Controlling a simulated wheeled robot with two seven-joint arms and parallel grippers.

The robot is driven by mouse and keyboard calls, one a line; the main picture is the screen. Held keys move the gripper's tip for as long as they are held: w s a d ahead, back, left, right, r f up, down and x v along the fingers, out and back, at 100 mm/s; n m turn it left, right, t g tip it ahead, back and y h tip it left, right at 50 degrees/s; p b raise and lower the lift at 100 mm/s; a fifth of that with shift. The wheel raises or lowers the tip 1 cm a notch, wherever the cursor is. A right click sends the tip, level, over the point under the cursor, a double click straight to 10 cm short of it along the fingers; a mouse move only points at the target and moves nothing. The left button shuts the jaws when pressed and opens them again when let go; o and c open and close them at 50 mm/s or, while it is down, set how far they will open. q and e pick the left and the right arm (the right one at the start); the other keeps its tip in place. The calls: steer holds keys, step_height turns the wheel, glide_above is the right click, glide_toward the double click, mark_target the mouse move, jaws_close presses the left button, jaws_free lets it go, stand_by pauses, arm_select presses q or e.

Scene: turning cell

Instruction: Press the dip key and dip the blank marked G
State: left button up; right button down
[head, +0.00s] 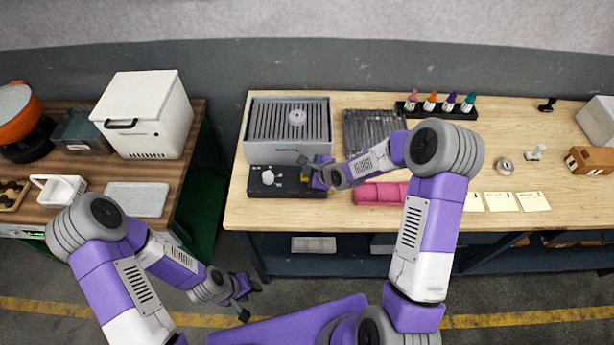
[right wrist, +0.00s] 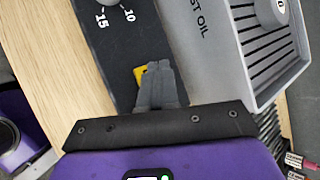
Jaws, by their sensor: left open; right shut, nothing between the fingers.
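A black control box (head: 285,182) stands at the front of the bench, with a pale dial (head: 268,178); the numbers 10 and 15 show beside the dial in the right wrist view (right wrist: 108,3). A yellow key (right wrist: 140,74) on the box is partly hidden by my right gripper (right wrist: 156,70). That gripper is shut and empty, its tips at or just over the key; I cannot tell whether it is pressed. Behind is a grey oil tank (head: 250,150) with a slatted top. A round grey blank (head: 297,117) sits on the slats, its mark unreadable. My left gripper (head: 250,292) is open, low before the benches.
A dark ribbed tray (head: 372,128) lies right of the tank, with a rack of coloured bottles (head: 436,110) behind. A pink cloth (head: 380,193) lies right of the control box. A white lidded box (head: 145,115) stands on the left bench. The floor between benches is open.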

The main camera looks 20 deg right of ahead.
stand_by(0.4)
steer(key=shift+f+b, duration=0.45)
steer(key=shift+b, duration=0.05)
steer(key=shift+f+b, duration=0.45)
stand_by(0.5)
stand_by(0.3)
steer(key=shift+r+p, duration=0.5)
steer(key=shift+r, duration=0.35)
steer(key=shift+r+p, duration=1.6)
steer(key=shift+r, duration=1)
steer(key=shift+f, duration=0.1)
